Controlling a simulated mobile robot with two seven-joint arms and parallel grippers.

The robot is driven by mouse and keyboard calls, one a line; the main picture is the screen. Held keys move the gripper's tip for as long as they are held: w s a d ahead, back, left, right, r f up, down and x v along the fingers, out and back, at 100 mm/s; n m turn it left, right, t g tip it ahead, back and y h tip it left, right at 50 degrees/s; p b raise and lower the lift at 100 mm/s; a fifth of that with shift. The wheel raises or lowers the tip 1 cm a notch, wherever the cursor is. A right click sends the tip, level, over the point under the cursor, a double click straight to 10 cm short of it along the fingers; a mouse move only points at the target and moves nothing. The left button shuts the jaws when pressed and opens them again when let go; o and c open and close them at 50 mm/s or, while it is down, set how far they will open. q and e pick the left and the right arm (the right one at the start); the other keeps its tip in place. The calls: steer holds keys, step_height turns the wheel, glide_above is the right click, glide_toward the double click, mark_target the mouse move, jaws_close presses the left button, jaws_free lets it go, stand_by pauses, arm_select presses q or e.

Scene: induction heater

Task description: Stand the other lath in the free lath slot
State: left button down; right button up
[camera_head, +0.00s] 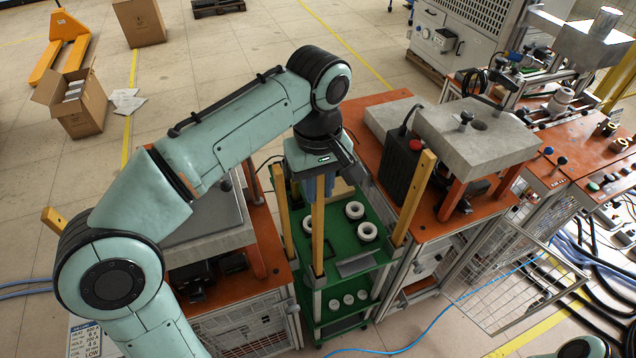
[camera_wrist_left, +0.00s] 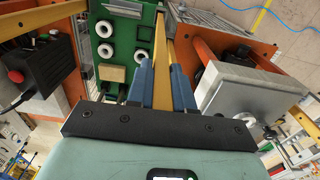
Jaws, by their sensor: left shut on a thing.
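My left gripper (camera_head: 320,190) points down above the green cart and is shut on an upright yellow wooden lath (camera_head: 318,235). In the left wrist view the blue fingers (camera_wrist_left: 161,88) sit on either side of this lath (camera_wrist_left: 159,60). Its lower end reaches a grey holder (camera_head: 315,281) at the cart's front left corner; I cannot tell whether it is seated there. Another lath (camera_head: 282,212) stands just to the left, and a further one (camera_head: 413,198) stands at the right of the cart. My right gripper is not in view.
The green cart (camera_head: 340,285) carries several white rings, with one here (camera_head: 355,210). Orange-topped benches flank it: the left one (camera_head: 255,268) bears a grey plate, the right one (camera_head: 440,235) a black box (camera_head: 398,172) with a red button. A blue cable (camera_head: 440,325) lies on the floor.

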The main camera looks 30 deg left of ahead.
mark_target(318, 207)
arm_select(q)
steer(key=shift+f+b, duration=1.25)
steer(key=shift+f, duration=1.7)
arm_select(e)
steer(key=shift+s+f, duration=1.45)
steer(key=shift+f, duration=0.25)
arm_select(q)
steer(key=shift+f, duration=0.1)
steer(key=c, duration=0.9)
jaws_free()
step_height(318, 207, up, 12)
steer(key=p, duration=0.4)
steer(key=shift+w, duration=0.15)
steer(key=shift+r, duration=0.8)
steer(key=shift+s, duration=0.2)
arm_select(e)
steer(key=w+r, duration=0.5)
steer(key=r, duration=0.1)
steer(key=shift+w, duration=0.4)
